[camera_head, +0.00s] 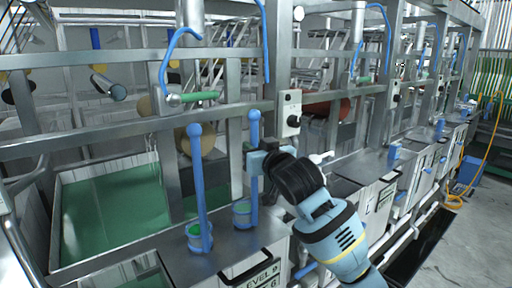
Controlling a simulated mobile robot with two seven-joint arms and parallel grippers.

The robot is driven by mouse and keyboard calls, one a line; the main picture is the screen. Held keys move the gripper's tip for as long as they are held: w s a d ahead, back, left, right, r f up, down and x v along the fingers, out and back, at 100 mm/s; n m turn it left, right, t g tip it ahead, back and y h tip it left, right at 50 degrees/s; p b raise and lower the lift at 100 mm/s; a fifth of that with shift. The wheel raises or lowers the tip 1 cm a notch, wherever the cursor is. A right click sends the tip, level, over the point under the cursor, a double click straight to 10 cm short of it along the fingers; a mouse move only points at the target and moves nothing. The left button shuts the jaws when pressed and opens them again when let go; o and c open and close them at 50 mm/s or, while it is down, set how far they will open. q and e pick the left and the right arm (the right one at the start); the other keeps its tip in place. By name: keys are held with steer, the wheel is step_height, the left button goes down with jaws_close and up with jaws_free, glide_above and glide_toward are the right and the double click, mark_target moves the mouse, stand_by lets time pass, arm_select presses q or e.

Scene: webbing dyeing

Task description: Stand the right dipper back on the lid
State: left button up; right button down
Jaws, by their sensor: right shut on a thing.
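The right dipper (254,185) is a long blue handle with a small cup at its lower end. My right gripper (261,161) comes in from the right and is shut on the upper part of this handle. The dipper is close to upright. Its cup is at the back right of the grey metal lid (225,256); I cannot tell whether it touches the lid. The other blue dipper (198,180) stands at the left on the lid, leaning slightly, with green in its cup. My left gripper is not in view.
A tank of green liquid (115,222) lies open at the left. Steel posts and rails (140,138) run behind the dippers. A control box (291,112) sits on a post near my right gripper. More lidded tanks (372,165) continue to the right.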

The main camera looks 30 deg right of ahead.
steer(key=shift+s+a, duration=0.3)
steer(key=shift+s, duration=0.05)
steer(key=c, duration=1.8)
jaws_free()
steer(key=shift+f, duration=0.25)
steer(key=o, duration=0.5)
steer(key=shift+d, duration=0.1)
steer(key=shift+c, duration=0.2)
steer(key=s+a, duration=0.1)
steer(key=s, duration=1.1)
steer(key=shift+a+r, duration=0.15)
steer(key=shift+a, duration=0.1)
steer(key=shift+w, duration=0.1)
